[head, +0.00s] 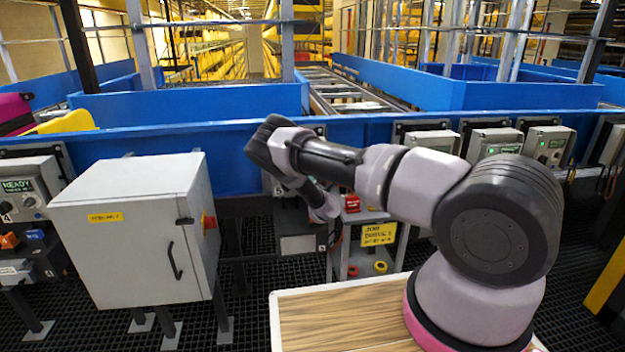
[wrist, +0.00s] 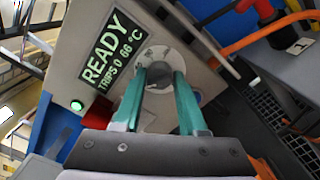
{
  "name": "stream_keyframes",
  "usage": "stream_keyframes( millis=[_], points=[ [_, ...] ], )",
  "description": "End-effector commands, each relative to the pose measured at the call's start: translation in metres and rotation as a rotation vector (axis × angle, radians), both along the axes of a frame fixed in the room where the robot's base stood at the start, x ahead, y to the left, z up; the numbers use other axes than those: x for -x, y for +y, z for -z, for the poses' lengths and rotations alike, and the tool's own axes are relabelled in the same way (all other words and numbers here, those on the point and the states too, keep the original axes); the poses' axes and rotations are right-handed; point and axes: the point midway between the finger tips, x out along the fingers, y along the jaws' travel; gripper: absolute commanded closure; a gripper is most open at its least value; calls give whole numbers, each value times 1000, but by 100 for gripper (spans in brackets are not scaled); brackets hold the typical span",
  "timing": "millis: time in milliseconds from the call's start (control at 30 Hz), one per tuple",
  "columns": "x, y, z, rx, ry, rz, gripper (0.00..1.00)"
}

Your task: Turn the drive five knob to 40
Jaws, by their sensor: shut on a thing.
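In the wrist view, my gripper (wrist: 160,78) is shut on a round grey knob (wrist: 158,92) on the front of a grey drive box (wrist: 190,28). One green finger lies on each side of the knob. A dark display (wrist: 113,56) beside it reads READY, TRIPS 0, 66 °C. The knob's scale and setting cannot be read, and the box's own number is not seen. In the head view, my arm hides the gripper and the knob. A yellow sign (head: 378,234) below the arm reads JOB and seemingly DRIVE 5.
A green lamp (wrist: 76,105) and a red part (wrist: 99,112) sit near the display. Orange cables (wrist: 275,28) run at the right. A grey cabinet (head: 125,235) stands left of my arm. More drive boxes (head: 495,143) line the blue conveyor wall (head: 225,160).

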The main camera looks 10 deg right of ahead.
Motion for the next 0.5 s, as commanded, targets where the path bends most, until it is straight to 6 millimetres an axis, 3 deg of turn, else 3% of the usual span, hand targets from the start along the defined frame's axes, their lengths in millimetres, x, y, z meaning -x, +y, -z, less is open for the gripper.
stream_keyframes(
  millis=[500],
  points=[
    [1, 0, 2, 199, 4, 0, 100]
  ],
)
